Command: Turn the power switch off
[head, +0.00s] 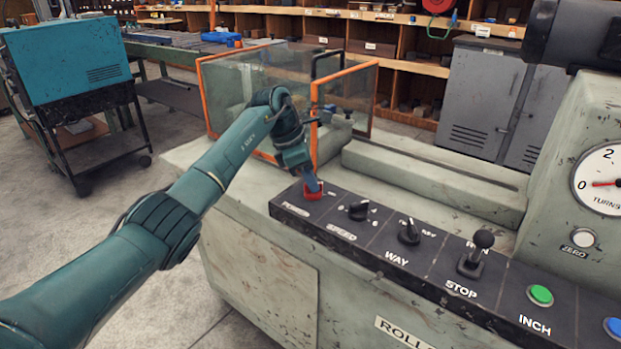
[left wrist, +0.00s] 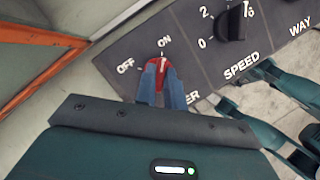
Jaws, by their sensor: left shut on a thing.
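The red power switch (head: 313,194) is at the left end of the dark control panel, above the POWER label. My left gripper (head: 311,182) points down onto it, shut on it. In the left wrist view the red switch (left wrist: 164,70) sits between the two blue fingers (left wrist: 162,86), one on each side. OFF and ON are printed at its left and top. Its pale mark is on the upper part of the knob, towards ON. The fingers hide part of the knob. My right gripper is not in view.
Right of the power switch on the panel are the SPEED knob (head: 358,210), the WAY knob (head: 409,232), the STOP lever (head: 477,252) and a green INCH button (head: 540,295). An orange-framed clear guard (head: 345,92) stands behind my left gripper.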

